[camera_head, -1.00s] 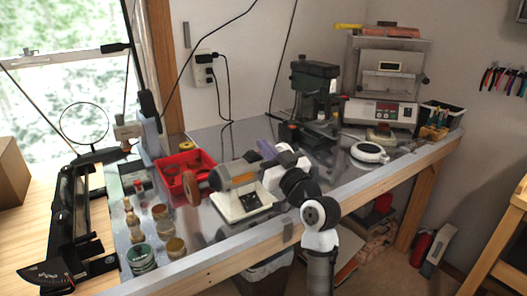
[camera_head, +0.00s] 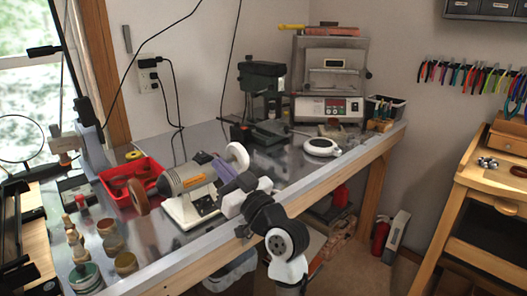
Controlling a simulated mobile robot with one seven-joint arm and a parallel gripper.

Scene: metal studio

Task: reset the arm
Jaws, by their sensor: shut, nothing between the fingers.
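My black and white arm rises from the bottom of the head view in front of the workbench (camera_head: 190,262). Its end, with my gripper (camera_head: 218,167), points away from me and up to the left, over the bench. The gripper looks purple-grey and small here; it is shut and holds nothing. It shows in front of the bench polishing motor (camera_head: 190,180), between its body and its white wheel (camera_head: 237,154). I cannot tell from this view how far apart they are. The white wrist and black joints show clearly.
A red bin (camera_head: 110,178), small jars (camera_head: 110,236) and a brown wheel stand left on the bench. A green drill press (camera_head: 262,78), a white round device (camera_head: 320,147) and a small furnace (camera_head: 330,75) stand behind. A wooden bench (camera_head: 490,190) is at right; floor lies between.

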